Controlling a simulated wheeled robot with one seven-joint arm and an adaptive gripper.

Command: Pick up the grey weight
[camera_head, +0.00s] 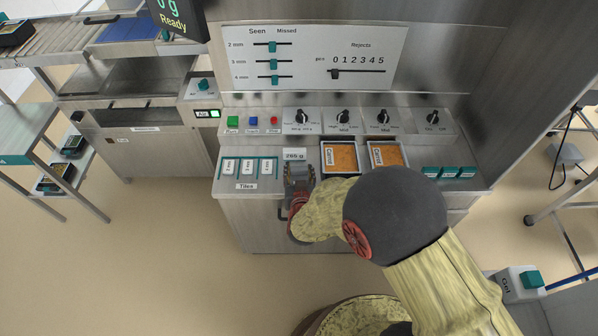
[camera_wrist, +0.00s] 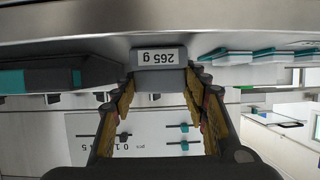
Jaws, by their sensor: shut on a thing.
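The grey weight (camera_wrist: 160,72) with its white "265 g" label sits between my fingertips in the wrist view, which is upside down. My gripper (camera_wrist: 161,84) is shut on it, one finger on each side. In the head view, my gripper (camera_head: 299,178) reaches to the console's front, right of the three tiles. The "265 g" label (camera_head: 294,155) shows just beyond the fingertips; most of the weight is hidden there by my gripper. I cannot tell whether its base touches the console top.
The Tiles holder (camera_head: 246,187) is close on the left. Two trays labelled Carrot (camera_head: 340,172) and (camera_head: 386,170) stand close on the right. Several teal-topped blocks (camera_head: 449,172) lie further right. Knobs and buttons (camera_head: 343,116) line the panel behind.

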